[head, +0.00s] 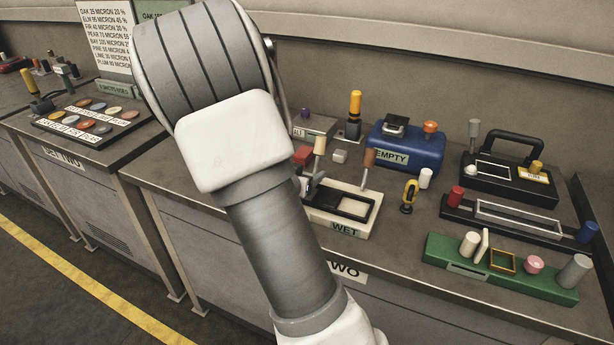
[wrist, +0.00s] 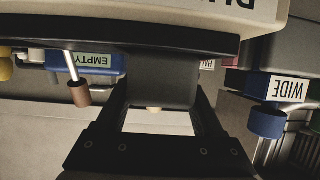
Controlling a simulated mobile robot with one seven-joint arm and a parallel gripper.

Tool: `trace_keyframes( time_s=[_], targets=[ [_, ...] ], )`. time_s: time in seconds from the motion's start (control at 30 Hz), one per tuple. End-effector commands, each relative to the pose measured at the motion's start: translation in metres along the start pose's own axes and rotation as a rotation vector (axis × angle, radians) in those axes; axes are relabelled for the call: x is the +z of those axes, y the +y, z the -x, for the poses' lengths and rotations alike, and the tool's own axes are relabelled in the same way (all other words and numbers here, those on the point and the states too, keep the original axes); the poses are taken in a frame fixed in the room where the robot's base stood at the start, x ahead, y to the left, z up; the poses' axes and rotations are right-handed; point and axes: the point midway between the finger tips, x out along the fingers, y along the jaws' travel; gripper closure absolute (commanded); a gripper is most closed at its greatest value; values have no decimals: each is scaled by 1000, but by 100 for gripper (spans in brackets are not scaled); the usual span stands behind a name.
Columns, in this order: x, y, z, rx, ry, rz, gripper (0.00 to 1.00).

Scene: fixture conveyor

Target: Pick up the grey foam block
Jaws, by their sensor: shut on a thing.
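In the wrist view, which is upside down, my gripper (wrist: 162,96) is shut with one finger on each side of a dark grey block, which I take to be the grey foam block (wrist: 163,84). The block is close against the black frame of a cream-coloured base (wrist: 150,13); whether it touches the frame, I cannot tell. In the head view my arm hides the block and most of the gripper, near the cream WET stand (head: 369,228) with its black frame.
A blue EMPTY box (head: 407,148) stands behind the stand. A small yellow-handled tool (head: 409,193) is to its right. A green rack (head: 450,262), a black case (head: 505,178) and a long dark tray (head: 520,224) fill the right side.

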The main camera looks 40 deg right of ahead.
Motion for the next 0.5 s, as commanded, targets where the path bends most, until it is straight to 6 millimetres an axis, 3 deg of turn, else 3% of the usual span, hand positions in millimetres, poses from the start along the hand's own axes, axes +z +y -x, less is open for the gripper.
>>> trace_keyframes(
  time_s=[0.17, 0.5],
  targets=[
    [-35, -1, 14, -3, 3, -5, 92],
    [-56, 60, 46, 0, 1, -5, 92]
  ],
)
